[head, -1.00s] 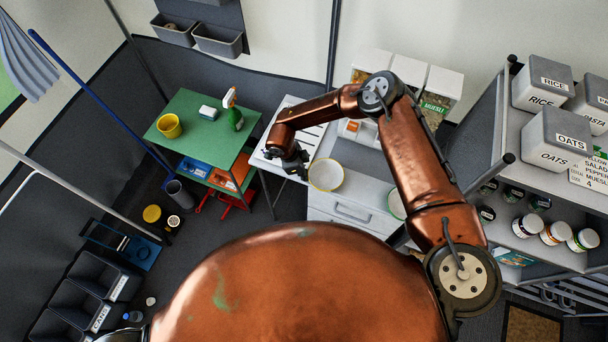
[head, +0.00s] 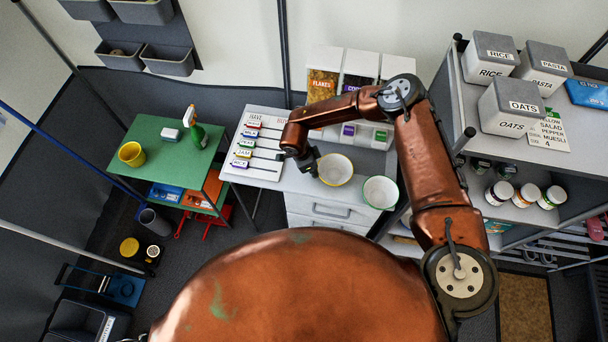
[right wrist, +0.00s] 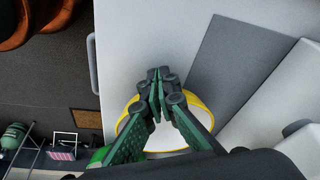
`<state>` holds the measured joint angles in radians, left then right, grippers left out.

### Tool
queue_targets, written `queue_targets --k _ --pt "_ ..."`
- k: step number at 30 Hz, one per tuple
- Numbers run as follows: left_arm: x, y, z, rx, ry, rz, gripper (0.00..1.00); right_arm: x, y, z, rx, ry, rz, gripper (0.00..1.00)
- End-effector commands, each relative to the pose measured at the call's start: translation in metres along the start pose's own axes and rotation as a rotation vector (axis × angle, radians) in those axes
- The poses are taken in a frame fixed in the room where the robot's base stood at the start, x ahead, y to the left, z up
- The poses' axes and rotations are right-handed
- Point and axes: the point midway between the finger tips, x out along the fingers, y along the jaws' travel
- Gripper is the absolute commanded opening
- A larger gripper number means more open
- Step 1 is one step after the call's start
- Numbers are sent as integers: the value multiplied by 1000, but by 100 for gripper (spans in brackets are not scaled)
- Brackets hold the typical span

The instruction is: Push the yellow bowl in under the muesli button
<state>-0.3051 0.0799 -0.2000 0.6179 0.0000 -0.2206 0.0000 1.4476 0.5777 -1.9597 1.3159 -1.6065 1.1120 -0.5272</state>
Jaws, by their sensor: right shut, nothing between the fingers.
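The yellow bowl (head: 335,169), white inside with a yellow rim, stands upright on the white counter, in front of the cereal dispensers. My right gripper (head: 308,163) is shut and empty at the bowl's left side, close to its rim; I cannot tell whether they touch. In the right wrist view the closed fingers (right wrist: 158,78) cover part of the yellow bowl (right wrist: 203,101). The muesli dispenser (head: 397,66) is the right one of the row, its front mostly behind my right arm. A green button (head: 380,136) shows below it. My left gripper is out of view.
A green-rimmed bowl (head: 380,192) stands just right of the yellow bowl, near the counter's front edge. A flakes dispenser (head: 322,85) stands at the left of the row. A board with labelled sliders (head: 258,150) lies at the counter's left. Shelves with canisters (head: 513,105) stand at the right.

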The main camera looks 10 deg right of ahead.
Motion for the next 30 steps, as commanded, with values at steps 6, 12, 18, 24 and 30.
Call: queue_targets --k 6,12,18,24,30 --pt "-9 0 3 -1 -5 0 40 18 1 -63 9 0 3 0" --pt "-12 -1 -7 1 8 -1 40 31 1 -106 6 0 2 0" --pt "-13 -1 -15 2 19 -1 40 35 1 -118 3 -1 1 0" --pt "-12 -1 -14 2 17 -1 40 36 1 -118 3 0 1 0" --pt "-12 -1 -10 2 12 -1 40 34 1 -113 1 -1 1 0"
